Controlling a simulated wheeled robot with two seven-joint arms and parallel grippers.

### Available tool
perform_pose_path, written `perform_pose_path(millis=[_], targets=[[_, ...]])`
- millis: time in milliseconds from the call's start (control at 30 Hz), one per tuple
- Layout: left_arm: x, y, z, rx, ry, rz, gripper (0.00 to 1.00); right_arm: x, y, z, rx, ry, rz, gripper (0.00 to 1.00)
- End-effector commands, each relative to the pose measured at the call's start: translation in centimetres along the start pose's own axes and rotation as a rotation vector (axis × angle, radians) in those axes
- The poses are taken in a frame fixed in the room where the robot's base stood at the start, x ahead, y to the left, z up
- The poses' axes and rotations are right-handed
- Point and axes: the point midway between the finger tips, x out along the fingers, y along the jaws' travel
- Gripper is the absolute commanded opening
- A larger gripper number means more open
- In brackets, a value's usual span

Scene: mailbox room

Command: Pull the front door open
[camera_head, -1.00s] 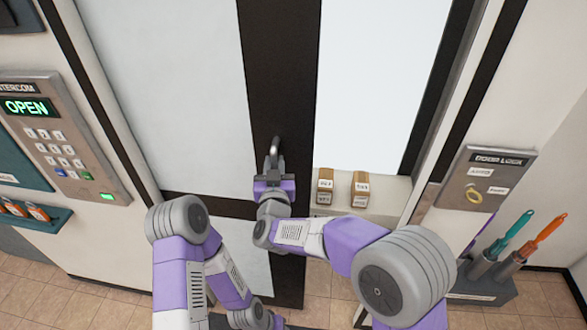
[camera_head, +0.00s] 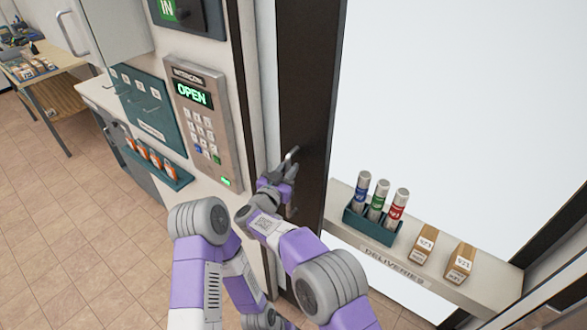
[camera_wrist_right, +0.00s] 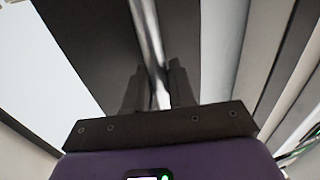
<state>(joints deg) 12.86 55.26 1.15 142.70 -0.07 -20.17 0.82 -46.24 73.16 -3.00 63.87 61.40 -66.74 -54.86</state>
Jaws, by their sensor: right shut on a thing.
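The fingers hide part of the handle. My left arm is folded at the bottom of the head view, and its gripper is out of sight.
An intercom panel (camera_head: 203,120) reading OPEN is on the wall left of the door. A teal shelf (camera_head: 160,166) with orange items juts out below it. Open floor (camera_head: 70,235) lies left.

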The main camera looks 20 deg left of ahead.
Motion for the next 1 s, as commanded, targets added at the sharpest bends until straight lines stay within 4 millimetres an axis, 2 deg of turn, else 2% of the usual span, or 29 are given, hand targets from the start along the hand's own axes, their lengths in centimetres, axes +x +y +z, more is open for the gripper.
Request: perform_pose_path(millis=[500, 533, 633, 1000], targets=[[-0.20, 0.05, 0.02, -0.001, 0.000, 0.000, 0.43, 0.19, 0.05, 0.16, -0.003, 0.001, 0.022, 0.00], [-0.20, 0.05, 0.03, -0.001, 0.000, 0.000, 0.43, 0.19, 0.03, 0.14, -0.003, 0.001, 0.021, 0.25], [-0.21, 0.05, 0.03, -0.001, 0.000, 0.000, 0.43, 0.16, -0.02, 0.10, -0.002, 0.002, 0.020, 0.41], [-0.20, 0.05, 0.02, -0.001, 0.000, 0.000, 0.43, 0.05, -0.17, -0.55, 0.000, 0.002, 0.016, 0.41]])
